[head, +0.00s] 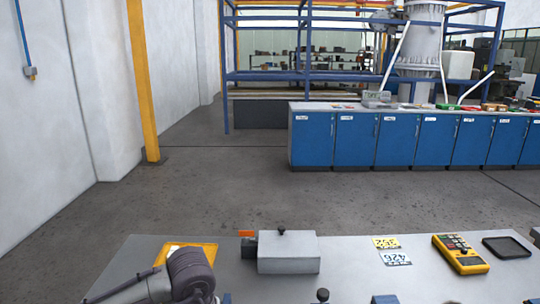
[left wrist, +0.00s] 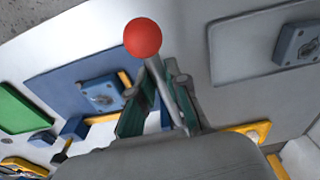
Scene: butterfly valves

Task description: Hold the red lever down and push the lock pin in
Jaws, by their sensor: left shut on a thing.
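The red lever shows in the left wrist view as a red ball knob (left wrist: 142,38) on a tilted metal rod (left wrist: 166,90). My left gripper (left wrist: 164,80) is shut on the rod, just below the ball, with a finger on each side. The rod's lower end is hidden behind the gripper body. In the head view my left arm reaches in at the bottom left, and the lever does not show. I cannot pick out the lock pin for certain in either view. My right gripper is in neither view.
A grey box (head: 287,254) with a black knob stands on the grey bench (head: 350,265). A yellow meter (head: 460,254) and a black tray (head: 508,247) lie at the right. In the left wrist view are a blue plate (left wrist: 70,90) and a green panel (left wrist: 22,109).

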